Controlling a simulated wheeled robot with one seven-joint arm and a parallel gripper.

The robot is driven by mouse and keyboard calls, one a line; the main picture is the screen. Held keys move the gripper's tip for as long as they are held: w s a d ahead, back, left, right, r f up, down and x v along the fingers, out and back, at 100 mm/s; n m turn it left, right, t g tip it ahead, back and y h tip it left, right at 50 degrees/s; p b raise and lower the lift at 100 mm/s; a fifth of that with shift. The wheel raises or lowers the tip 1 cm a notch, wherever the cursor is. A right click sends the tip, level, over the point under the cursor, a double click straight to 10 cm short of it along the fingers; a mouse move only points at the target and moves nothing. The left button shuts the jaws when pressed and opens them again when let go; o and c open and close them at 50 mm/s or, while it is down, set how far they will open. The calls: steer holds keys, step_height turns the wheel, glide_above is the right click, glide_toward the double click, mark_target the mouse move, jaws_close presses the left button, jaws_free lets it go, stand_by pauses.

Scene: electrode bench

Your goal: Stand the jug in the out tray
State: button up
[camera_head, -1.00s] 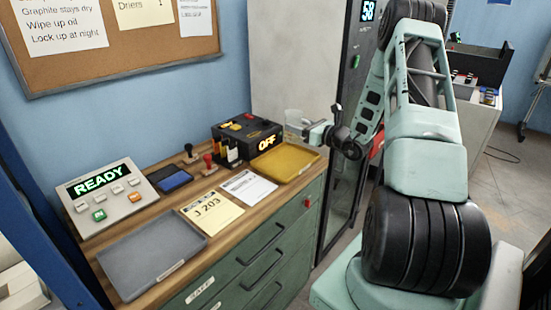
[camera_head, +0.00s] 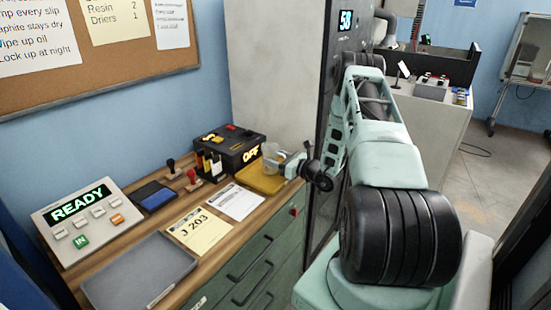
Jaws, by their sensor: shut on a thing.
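My gripper (camera_head: 287,161) is shut on a pale, see-through jug (camera_head: 271,155), which looks upright. The jug shows in front of the black box and at the back part of the yellow tray (camera_head: 262,184). I cannot tell whether its base touches the tray. A flat grey tray (camera_head: 140,276) lies at the near left of the bench, empty. The tray labels are too small to read, so I cannot tell which is the out tray.
A black box marked OFF (camera_head: 230,147), small bottles (camera_head: 209,165), stamps (camera_head: 191,178), a blue pad (camera_head: 153,196) and a READY panel (camera_head: 87,218) line the wall side. Papers (camera_head: 200,229) lie between the trays. A tall grey cabinet (camera_head: 275,65) stands behind.

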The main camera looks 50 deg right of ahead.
steer(key=shift+f, duration=0.25)
steer(key=shift+f, duration=0.15)
steer(key=shift+f, duration=0.15)
steer(key=o, duration=1.1)
steer(key=shift+r, duration=0.2)
steer(key=shift+s, duration=0.25)
steer(key=shift+s+d+b, duration=0.15)
steer(key=shift+s+b, duration=0.55)
steer(key=shift+s, duration=1.25)
steer(key=shift+s+d+b, duration=0.15)
steer(key=shift+s+b, duration=0.6)
steer(key=shift+s, duration=1.15)
steer(key=shift+s+d+b, duration=0.15)
steer(key=shift+s+b, duration=0.55)
steer(key=shift+s, duration=1.25)
